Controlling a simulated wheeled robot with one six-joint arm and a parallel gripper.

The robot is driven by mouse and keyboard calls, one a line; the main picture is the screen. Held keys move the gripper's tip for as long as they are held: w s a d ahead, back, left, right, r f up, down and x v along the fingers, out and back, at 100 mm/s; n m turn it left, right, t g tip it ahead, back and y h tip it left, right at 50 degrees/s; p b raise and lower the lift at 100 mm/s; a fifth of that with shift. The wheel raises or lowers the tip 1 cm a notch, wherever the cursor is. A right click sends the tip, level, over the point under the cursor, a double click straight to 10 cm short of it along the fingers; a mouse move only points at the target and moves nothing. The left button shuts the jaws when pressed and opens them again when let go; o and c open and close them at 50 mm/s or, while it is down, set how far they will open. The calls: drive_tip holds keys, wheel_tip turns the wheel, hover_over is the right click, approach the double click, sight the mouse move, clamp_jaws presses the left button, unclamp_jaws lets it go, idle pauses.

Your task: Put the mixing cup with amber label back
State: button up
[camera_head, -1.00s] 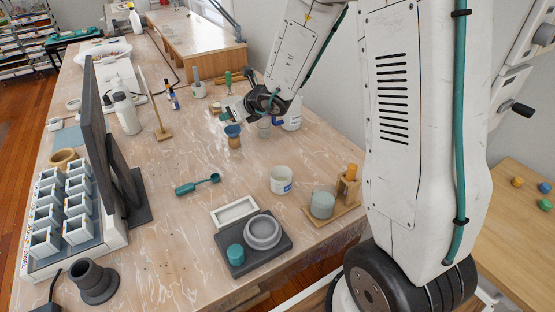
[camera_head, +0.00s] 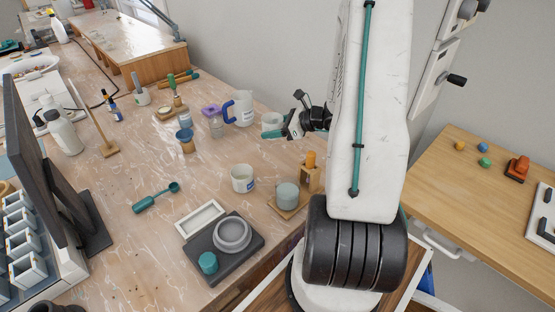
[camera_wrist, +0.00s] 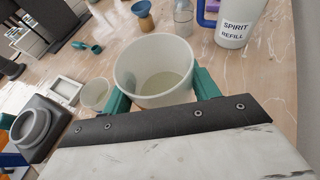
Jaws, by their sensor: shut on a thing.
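My gripper (camera_wrist: 160,92) is shut on a pale, off-white mixing cup (camera_wrist: 155,62), with a teal finger on each side of it. The cup's open mouth faces the wrist camera, and its inside looks empty, with a beige floor. No amber label shows on the side I see. In the head view my gripper (camera_head: 277,129) holds the cup (camera_head: 271,120) near the table's right edge, beside the blue-handled pitcher. Another white cup (camera_head: 242,178), with a blue mark, stands on the table; it also shows in the wrist view (camera_wrist: 95,94).
A pitcher reading "SPIRIT REFILL" (camera_wrist: 236,28) stands close by. Bare tabletop (camera_head: 120,240) lies at left. A side table (camera_head: 470,190) is at right.

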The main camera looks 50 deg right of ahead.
hover_over(278, 159)
wheel_tip(278, 159, down, 6)
drive_tip(key=shift+s+r, duration=0.15)
drive_tip(key=shift+r, duration=0.05)
drive_tip(key=shift+f, duration=2.35)
drive_tip(key=shift+f, duration=0.1)
drive_tip(key=o, duration=1)
drive_tip(key=v, duration=1.2)
drive_tip(key=shift+d, duration=0.1)
